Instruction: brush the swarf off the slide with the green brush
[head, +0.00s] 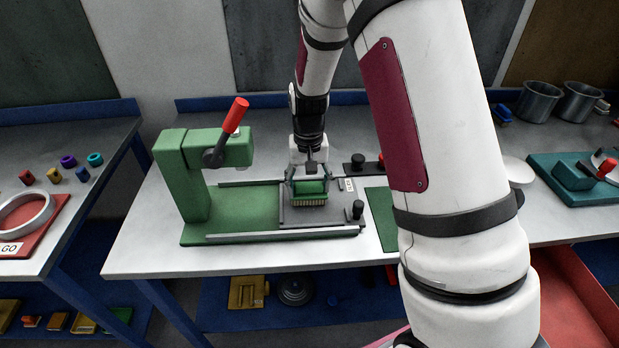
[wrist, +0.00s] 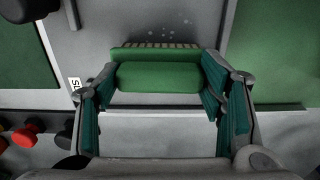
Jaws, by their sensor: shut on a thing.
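The green brush (head: 309,190) has a green back and pale bristles pointing down. My gripper (head: 308,180) is shut on it over the grey slide (head: 335,214) of the green press. In the wrist view the brush (wrist: 160,76) lies between the two teal-padded fingers (wrist: 160,95), its bristle row on the far side. The slide (wrist: 180,18) also shows there, with several small pale specks, likely swarf, just beyond the bristles. I cannot tell whether the bristles touch the slide. A white label (head: 347,184) sits at the slide's edge.
The green press (head: 183,172) with a red-handled lever (head: 236,115) stands left of my gripper. Metal rails (head: 270,237) border the slide. Grey pots (head: 538,101) stand at the far right. The table's front left is clear.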

